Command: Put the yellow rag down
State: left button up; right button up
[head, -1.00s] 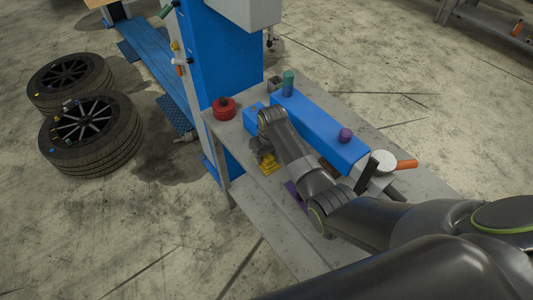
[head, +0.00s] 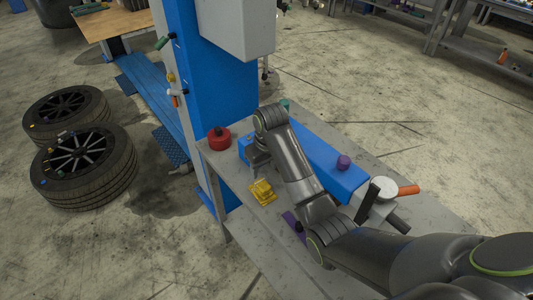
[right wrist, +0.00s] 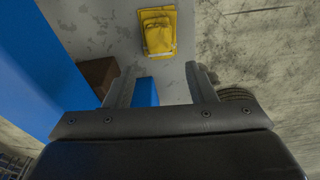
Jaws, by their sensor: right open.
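The yellow rag (head: 262,192) lies folded on the grey bench (head: 240,179), near its front edge. It also shows in the right wrist view (right wrist: 158,33), flat on the bench top and beyond the fingertips. My right gripper (right wrist: 160,82) is open and empty, with a clear gap between its fingers and the rag. In the head view the right gripper (head: 259,163) is partly hidden by my own arm, just behind the rag and apart from it. My left gripper is not in view.
A red canister (head: 219,139) stands at the bench's left end. A long blue block (head: 322,160) with a purple knob (head: 343,162) lies along the back. A purple item (head: 294,224) lies right of the rag. Two tires (head: 84,166) are on the floor at left.

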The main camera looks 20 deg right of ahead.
notch_tip(320, 180, up, 7)
jog(key=s+p, duration=0.1)
jog(key=p, duration=0.3)
jog(key=shift+d+r, duration=0.15)
jog(key=shift+r, duration=0.05)
jog(key=shift+s+f, duration=0.1)
